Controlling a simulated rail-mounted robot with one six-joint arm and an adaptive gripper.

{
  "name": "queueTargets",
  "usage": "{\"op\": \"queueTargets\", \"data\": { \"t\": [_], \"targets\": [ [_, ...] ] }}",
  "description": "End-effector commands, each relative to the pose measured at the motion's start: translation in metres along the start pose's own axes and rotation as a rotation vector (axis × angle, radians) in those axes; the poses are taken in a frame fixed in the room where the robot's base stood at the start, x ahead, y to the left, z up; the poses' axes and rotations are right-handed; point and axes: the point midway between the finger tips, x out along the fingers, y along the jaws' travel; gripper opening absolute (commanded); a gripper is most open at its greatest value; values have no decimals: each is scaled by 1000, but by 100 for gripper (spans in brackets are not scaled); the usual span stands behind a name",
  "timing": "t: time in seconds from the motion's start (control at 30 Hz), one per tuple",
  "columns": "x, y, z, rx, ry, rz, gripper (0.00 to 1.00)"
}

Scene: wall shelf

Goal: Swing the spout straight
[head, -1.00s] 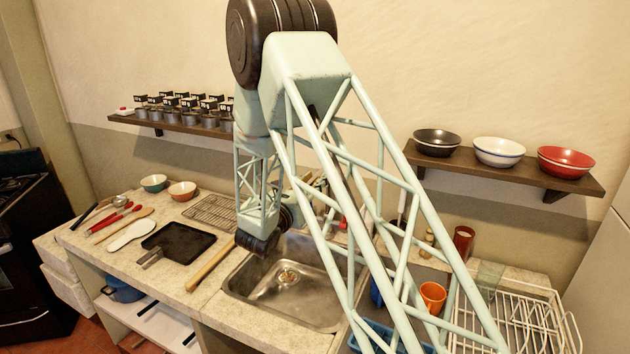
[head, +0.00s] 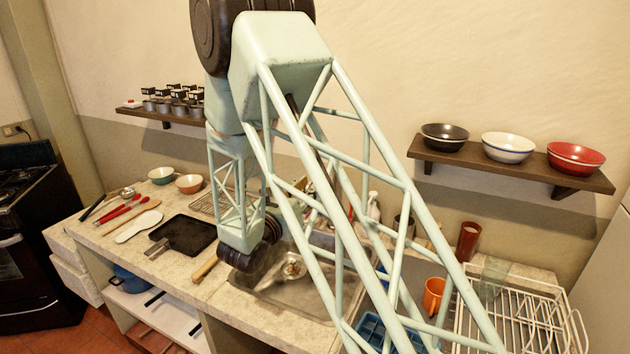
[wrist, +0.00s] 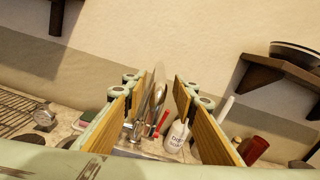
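The chrome faucet with its long spout (wrist: 148,108) shows between the fingers of my gripper (wrist: 158,97) in the wrist view. The spout appears upright and slightly tilted, nearer the left finger. The wood-faced fingers are spread wide and nothing is gripped. I cannot tell how deep the spout lies between them. In the head view my arm hides the faucet and my gripper; the sink (head: 300,295) lies below the arm.
A white dish soap bottle (wrist: 178,136) and a red item stand near the faucet. A dark red cup (wrist: 253,149) is to the right. A shelf with bowls (head: 508,147) hangs at the right, a wire dish rack (head: 520,320) below it. A drying grid lies at the left.

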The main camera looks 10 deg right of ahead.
Motion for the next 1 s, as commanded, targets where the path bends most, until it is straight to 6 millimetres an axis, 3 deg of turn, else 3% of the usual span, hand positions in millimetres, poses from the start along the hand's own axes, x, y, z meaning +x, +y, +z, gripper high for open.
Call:
{"op": "queueTargets", "data": {
  "t": [0.2,0.4,1.0],
  "targets": [
    [-23,1,0,0,0,1,26],
    [-32,0,0,0,0,-1,26],
    [-34,-3,1,5,3,-4,26]
  ]
}}
